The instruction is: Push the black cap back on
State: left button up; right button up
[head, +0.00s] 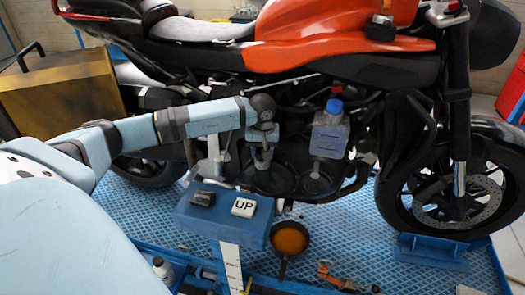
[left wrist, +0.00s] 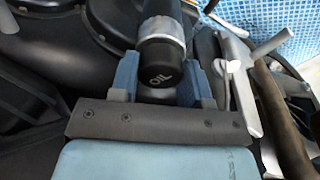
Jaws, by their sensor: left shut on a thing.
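The black cap (left wrist: 160,76), marked OIL, sits between the two blue fingers of my left gripper (left wrist: 165,85) in the left wrist view. A silver ring (left wrist: 161,45) and a dark cylindrical part lie directly behind the cap in line with it. I cannot tell whether the cap is seated. In the head view my left gripper (head: 262,163) points down beside the engine of the orange motorcycle (head: 310,45); the cap cannot be made out there. My right gripper is not in view.
A clear bottle with a blue lid (head: 330,130) is right of my gripper. A blue box (head: 225,222) bears a white UP block (head: 243,207) and a black piece (head: 203,198). A dark pan with orange contents (head: 290,238) stands below. Levers and a pipe (left wrist: 282,125) crowd the gripper's right side.

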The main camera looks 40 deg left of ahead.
pick_arm(q)
jog(key=shift+r, duration=0.1)
jog(key=shift+f+b, duration=0.3)
jog(key=shift+b, duration=0.65)
dwell(2.0)
jog(key=o, duration=1.4)
jog(key=shift+r, duration=0.2)
jog(key=shift+r+p, duration=1.65)
jog(key=shift+r, duration=1.7)
